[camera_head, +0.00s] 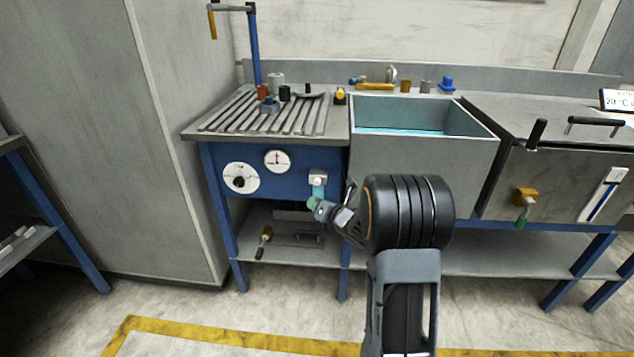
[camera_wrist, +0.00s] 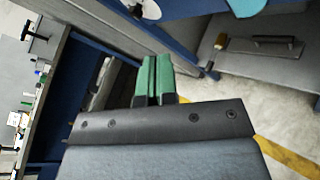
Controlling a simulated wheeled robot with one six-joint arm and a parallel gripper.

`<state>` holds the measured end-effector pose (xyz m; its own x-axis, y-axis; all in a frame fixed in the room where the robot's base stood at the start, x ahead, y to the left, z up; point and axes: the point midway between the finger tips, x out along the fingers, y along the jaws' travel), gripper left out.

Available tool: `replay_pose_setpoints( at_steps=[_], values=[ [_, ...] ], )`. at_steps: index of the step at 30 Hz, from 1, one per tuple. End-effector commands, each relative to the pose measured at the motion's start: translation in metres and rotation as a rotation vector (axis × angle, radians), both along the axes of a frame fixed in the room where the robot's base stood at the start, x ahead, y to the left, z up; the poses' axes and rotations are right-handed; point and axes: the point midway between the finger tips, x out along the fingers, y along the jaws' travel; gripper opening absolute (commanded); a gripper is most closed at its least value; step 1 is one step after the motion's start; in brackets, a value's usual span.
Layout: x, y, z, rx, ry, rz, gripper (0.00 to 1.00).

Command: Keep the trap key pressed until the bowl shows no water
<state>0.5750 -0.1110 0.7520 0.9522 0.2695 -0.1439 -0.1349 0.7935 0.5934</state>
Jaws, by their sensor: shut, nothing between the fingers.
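A large grey basin (camera_head: 425,165), which I take for the bowl, has blue water (camera_head: 405,129) showing inside. A white block with a hanging teal lever (camera_head: 318,191), perhaps the trap key, is on the blue front panel left of the basin. My gripper (camera_head: 313,204) is shut and empty, its green fingertips close below the lever; I cannot tell from the head view whether they touch. In the wrist view my gripper (camera_wrist: 156,62) has its green fingers together, and a teal piece (camera_wrist: 246,5), likely the lever, is cut by the top edge, apart from them.
The blue panel also carries two white dials (camera_head: 241,177). A slatted drainboard (camera_head: 230,110) holds small items. A grey cabinet (camera_head: 110,120) stands left. A tank at the right has an orange block with a green lever (camera_head: 522,215). A lower shelf (camera_head: 285,258) runs underneath.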

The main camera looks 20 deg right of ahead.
Motion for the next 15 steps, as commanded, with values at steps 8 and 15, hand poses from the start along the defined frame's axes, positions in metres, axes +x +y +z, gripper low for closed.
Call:
replay_pose_setpoints(
  at_steps=[8,15],
  values=[
    [0.029,-0.017,-0.001,0.001,0.001,-0.001,0.0],
    [0.045,-0.026,-0.001,0.0,-0.001,-0.001,0.0]
  ],
)
